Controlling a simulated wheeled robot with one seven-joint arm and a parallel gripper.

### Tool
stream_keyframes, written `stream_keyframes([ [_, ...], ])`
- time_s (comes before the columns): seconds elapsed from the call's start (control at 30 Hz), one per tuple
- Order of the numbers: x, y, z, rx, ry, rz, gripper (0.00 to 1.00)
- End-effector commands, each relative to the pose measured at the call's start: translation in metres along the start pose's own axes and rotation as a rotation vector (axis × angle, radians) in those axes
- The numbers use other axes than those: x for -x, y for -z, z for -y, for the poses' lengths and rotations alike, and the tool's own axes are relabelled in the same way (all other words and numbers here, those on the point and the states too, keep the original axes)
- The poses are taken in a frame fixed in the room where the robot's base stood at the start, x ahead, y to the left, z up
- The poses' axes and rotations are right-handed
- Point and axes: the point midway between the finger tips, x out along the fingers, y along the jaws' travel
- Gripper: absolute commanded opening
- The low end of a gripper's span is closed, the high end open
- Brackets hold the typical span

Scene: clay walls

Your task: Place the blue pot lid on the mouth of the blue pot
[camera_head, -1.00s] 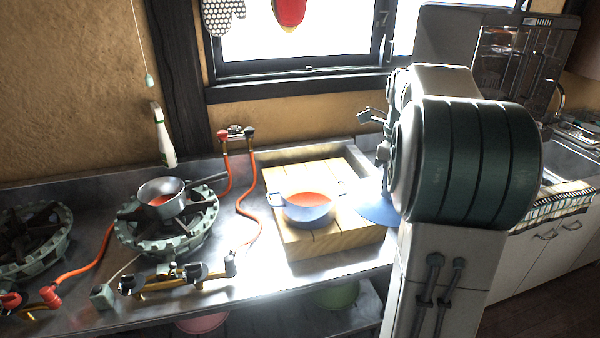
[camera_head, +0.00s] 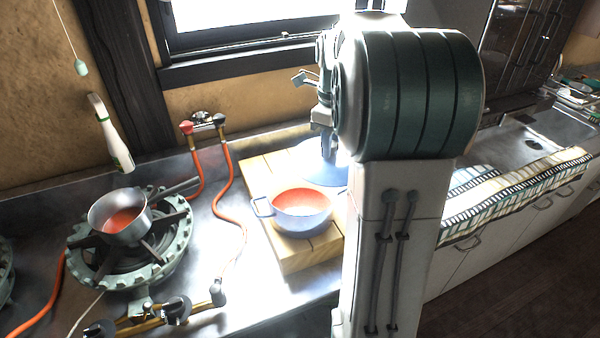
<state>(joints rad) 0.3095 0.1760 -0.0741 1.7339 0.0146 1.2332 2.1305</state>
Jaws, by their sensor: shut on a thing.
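The blue pot (camera_head: 302,218) stands upright on a wooden board, its mouth uncovered and its inside orange-red. The blue pot lid (camera_head: 309,167) is a flat-looking disc just behind the pot and a little to its right in the picture. It looks roughly level; I cannot tell its height above the board. My gripper (camera_head: 329,155) is shut on the lid from above. The fingertips and the lid's knob are hard to make out in the glare. My arm hides the lid's right side and the area right of the pot.
The wooden board (camera_head: 289,258) lies on the steel counter. A burner (camera_head: 172,262) with a small saucepan (camera_head: 122,222) stands to the left, and an orange hose (camera_head: 219,200) runs between burner and board. A sink (camera_head: 535,145) and striped cloth (camera_head: 520,196) are at the right.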

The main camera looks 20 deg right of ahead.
Motion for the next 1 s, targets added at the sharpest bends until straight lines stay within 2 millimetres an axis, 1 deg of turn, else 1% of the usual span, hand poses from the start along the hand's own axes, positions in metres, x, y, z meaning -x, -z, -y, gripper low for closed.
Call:
stream_keyframes([
  [0.03,-0.007,-0.01,-0.009,0.006,-0.002,-0.001,0.01],
  [0.13,-0.02,-0.026,-0.023,0.004,-0.002,-0.003,0.01],
  [0.23,-0.031,-0.039,-0.034,0.002,-0.002,-0.003,0.01],
  [0.33,-0.037,-0.047,-0.04,-0.001,0.0,-0.001,0.01],
  [0.47,-0.045,-0.051,-0.043,-0.003,0.0,-0.001,0.01],
  [0.6,-0.066,-0.05,-0.043,-0.004,-0.003,-0.003,0.01],
  [0.7,-0.077,-0.05,-0.043,-0.003,-0.001,-0.001,0.01],
  [0.8,-0.081,-0.051,-0.043,-0.002,0.0,-0.001,0.01],
  [1.0,-0.081,-0.051,-0.043,-0.002,0.001,0.0,0.01],
])
